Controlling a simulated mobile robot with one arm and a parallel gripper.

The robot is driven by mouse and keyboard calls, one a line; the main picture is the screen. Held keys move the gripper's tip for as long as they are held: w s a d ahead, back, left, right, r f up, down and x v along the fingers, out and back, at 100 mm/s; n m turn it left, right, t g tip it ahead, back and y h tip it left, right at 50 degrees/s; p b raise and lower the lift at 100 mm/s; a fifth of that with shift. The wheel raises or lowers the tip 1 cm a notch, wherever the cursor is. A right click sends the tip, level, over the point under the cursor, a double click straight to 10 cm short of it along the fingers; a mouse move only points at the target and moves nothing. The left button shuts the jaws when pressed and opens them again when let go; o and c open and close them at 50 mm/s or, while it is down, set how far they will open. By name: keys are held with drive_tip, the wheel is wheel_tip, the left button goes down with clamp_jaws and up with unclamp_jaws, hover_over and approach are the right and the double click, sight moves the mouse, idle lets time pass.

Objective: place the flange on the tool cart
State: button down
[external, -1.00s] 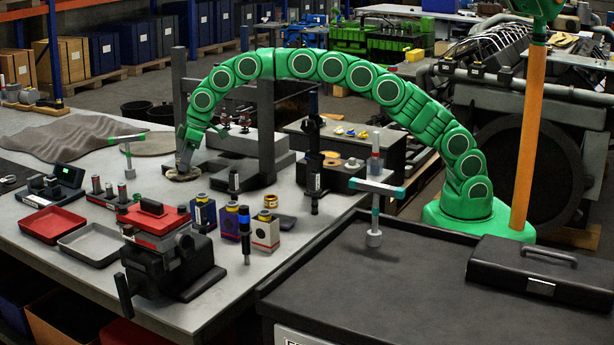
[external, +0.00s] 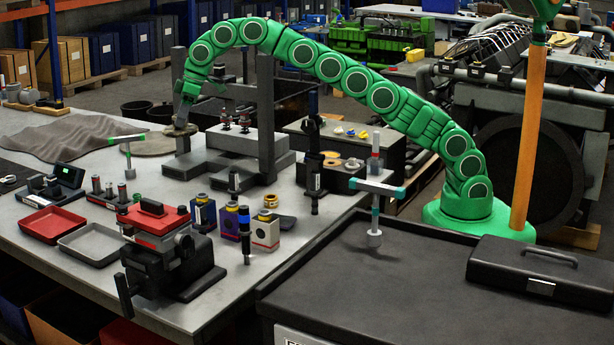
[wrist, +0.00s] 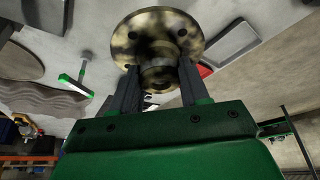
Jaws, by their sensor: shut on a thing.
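The flange (wrist: 158,38) is a round, mottled brass-grey disc with bolt holes and a central hub. My gripper (wrist: 160,88) is shut on its hub in the wrist view. In the external view the flange (external: 180,130) hangs below my gripper (external: 182,120), raised above the grey workbench, near the dark frame. The tool cart (external: 420,285) has a dark top and stands at the front right, well away from the flange.
The cart top holds a black case (external: 540,270) at right and a T-handled tool (external: 375,215) at its back left. Its middle is clear. The dark press-like frame (external: 265,120), a red vise (external: 155,220) and several small parts stand on the bench.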

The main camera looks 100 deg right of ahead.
drive_tip(key=shift+r, duration=0.75)
drive_tip(key=a+n+y, duration=0.1)
drive_tip(key=a+n, duration=0.3)
drive_tip(key=a, duration=1.4)
drive_tip(key=n+g+y, duration=0.4)
drive_tip(key=n, duration=1)
hover_over(350, 287)
drive_tip(key=shift+f, duration=7.55)
drive_tip(key=shift+h, duration=0.3)
drive_tip(key=c, duration=0.6)
unclamp_jaws()
drive_tip(key=shift+f, duration=0.15)
drive_tip(key=shift+o, duration=0.2)
